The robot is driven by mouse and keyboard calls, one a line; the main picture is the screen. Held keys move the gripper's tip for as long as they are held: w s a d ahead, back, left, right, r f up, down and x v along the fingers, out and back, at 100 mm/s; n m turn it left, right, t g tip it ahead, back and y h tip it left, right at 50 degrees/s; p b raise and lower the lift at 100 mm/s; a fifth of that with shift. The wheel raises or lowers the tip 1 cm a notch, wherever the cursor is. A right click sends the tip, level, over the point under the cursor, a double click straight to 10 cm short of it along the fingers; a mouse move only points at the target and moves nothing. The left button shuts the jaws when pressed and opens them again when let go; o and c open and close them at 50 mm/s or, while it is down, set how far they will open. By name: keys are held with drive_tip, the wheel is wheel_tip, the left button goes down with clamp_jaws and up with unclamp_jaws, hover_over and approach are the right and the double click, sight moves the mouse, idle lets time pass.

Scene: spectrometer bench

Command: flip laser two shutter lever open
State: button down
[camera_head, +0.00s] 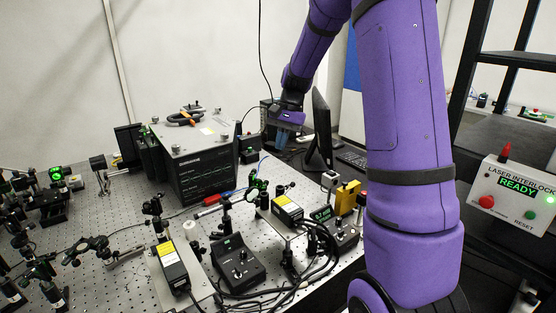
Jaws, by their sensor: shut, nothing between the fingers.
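Two dark laser heads with yellow and white labels sit on the perforated optical bench (115,215): one at the front (172,265) and one further back and right (287,208). I cannot tell which is laser two, and I cannot make out a shutter lever or its position at this size. My gripper (284,138) is at the far end of my purple arm, pointing down near the back of the bench, between the large dark instrument box and the monitor. It is shut and empty, well behind both laser heads and apart from them.
The large instrument box (205,180) stands left of my gripper, with the monitor (320,130) close on its right. Two control boxes (238,262) (340,234) and loose cables lie in front. Optical mounts crowd the left. A laser interlock panel (516,194) reading READY is at right.

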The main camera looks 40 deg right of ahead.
drive_tip(key=shift+v, duration=1.2)
drive_tip(key=s+a+r+n+t+h, duration=0.2)
drive_tip(key=s+a+r+n, duration=0.2)
drive_tip(key=s+a+r, duration=0.6)
drive_tip(key=s+a+n+t+h, duration=0.1)
drive_tip(key=s+a+n+t, duration=0.1)
drive_tip(key=s, duration=0.6)
drive_tip(key=s+a+n+t+h, duration=0.1)
drive_tip(key=s+a+n, duration=0.2)
drive_tip(key=s, duration=0.6)
drive_tip(key=shift+a+r+n+t, duration=0.15)
drive_tip(key=shift+n+t, duration=0.15)
drive_tip(key=shift+t, duration=0.1)
drive_tip(key=c, duration=1.3)
unclamp_jaws()
drive_tip(key=shift+s, duration=0.2)
